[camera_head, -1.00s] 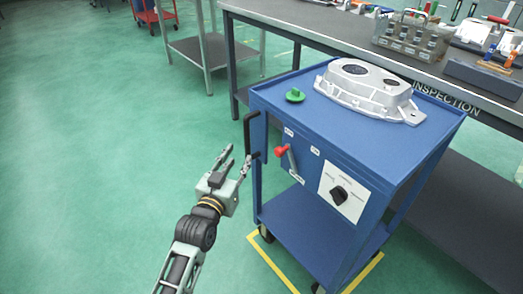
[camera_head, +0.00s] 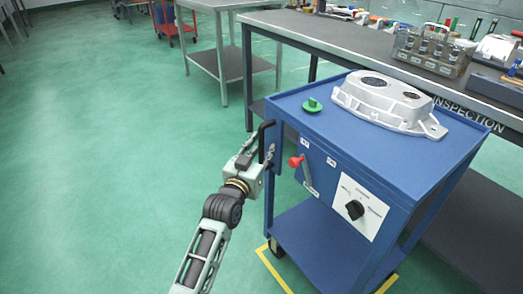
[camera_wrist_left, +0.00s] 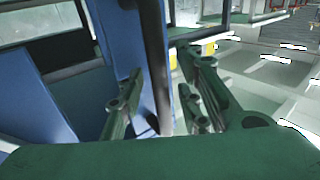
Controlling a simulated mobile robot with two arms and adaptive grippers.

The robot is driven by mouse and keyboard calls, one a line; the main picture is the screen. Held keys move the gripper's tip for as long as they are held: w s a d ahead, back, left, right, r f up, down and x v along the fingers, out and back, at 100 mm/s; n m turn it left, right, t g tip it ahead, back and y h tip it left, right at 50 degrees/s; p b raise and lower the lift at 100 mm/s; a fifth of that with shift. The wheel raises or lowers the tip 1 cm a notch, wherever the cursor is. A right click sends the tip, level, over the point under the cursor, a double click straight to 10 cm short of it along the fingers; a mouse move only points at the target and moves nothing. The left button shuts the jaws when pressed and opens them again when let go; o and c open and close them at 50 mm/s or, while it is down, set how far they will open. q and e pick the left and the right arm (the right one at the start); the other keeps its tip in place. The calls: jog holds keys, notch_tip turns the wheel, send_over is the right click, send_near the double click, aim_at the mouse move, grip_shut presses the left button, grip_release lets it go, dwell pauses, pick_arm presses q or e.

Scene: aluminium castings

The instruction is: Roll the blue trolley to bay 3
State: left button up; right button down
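The blue trolley (camera_head: 350,143) stands at the right inside yellow floor lines. On it lie a silver casting (camera_head: 385,100) and a green knob-like piece (camera_head: 312,105). Its front panel has a red-knobbed lever (camera_head: 297,162) and a black rotary dial (camera_head: 355,209). A black upright handle (camera_head: 264,135) is on its left side and shows in the left wrist view (camera_wrist_left: 156,55). My left gripper (camera_head: 258,157) is at this handle. In the wrist view its fingers (camera_wrist_left: 160,95) are apart, with the handle between them; contact is unclear. My right gripper is not in view.
The grey inspection bench (camera_head: 300,26), carrying a rack of cylinders (camera_head: 430,50) and tools, stands close behind the trolley. A metal side table (camera_head: 205,50) and a red cart (camera_head: 172,20) are further back. The green floor at left is clear.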

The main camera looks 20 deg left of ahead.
pick_arm(q)
grip_shut()
dwell(0.6)
